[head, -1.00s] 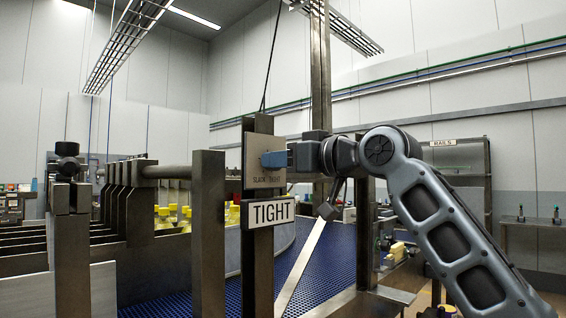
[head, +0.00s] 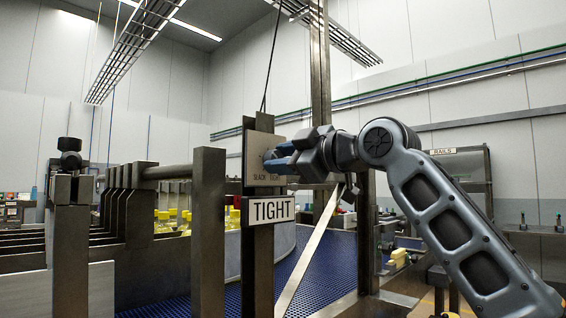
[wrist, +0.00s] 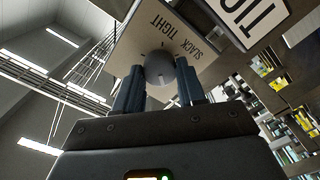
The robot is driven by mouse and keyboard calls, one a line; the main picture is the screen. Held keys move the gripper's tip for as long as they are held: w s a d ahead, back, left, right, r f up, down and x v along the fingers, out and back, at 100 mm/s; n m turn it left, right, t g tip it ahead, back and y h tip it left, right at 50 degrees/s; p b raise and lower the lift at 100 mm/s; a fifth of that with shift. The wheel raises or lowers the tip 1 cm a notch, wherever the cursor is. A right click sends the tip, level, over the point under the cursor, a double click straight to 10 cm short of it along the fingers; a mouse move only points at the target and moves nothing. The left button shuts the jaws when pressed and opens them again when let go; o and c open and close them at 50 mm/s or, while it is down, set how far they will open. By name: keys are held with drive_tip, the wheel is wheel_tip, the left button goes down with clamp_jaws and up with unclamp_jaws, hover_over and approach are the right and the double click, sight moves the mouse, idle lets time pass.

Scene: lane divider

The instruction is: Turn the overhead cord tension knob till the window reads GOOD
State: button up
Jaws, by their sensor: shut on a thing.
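The tension knob (wrist: 160,66) is a round grey knob on a pale plate marked SLACK and TIGHT (wrist: 140,38). My gripper (wrist: 160,85) has its two blue fingers on either side of the knob, shut on it. In the head view, my gripper (head: 280,158) reaches the plate (head: 258,150) from the right, and its fingers mostly hide the knob. The window (head: 268,210) below the plate reads TIGHT. Its edge also shows, cut off, at the top of the wrist view (wrist: 245,15).
The plate is on a dark upright post (head: 262,265), with a cord (head: 270,65) rising above it. Another metal post (head: 208,235) stands close on the left. A blue conveyor belt (head: 325,265) lies behind. A rack marked RAILS (head: 465,175) stands at the right.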

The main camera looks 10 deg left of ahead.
drive_tip(key=shift+n, duration=0.6)
drive_tip(key=o, duration=1.1)
drive_tip(key=shift+c, duration=0.2)
drive_tip(key=b+v, duration=0.1)
drive_tip(key=v, duration=0.6)
drive_tip(key=shift+s+d+b, duration=0.3)
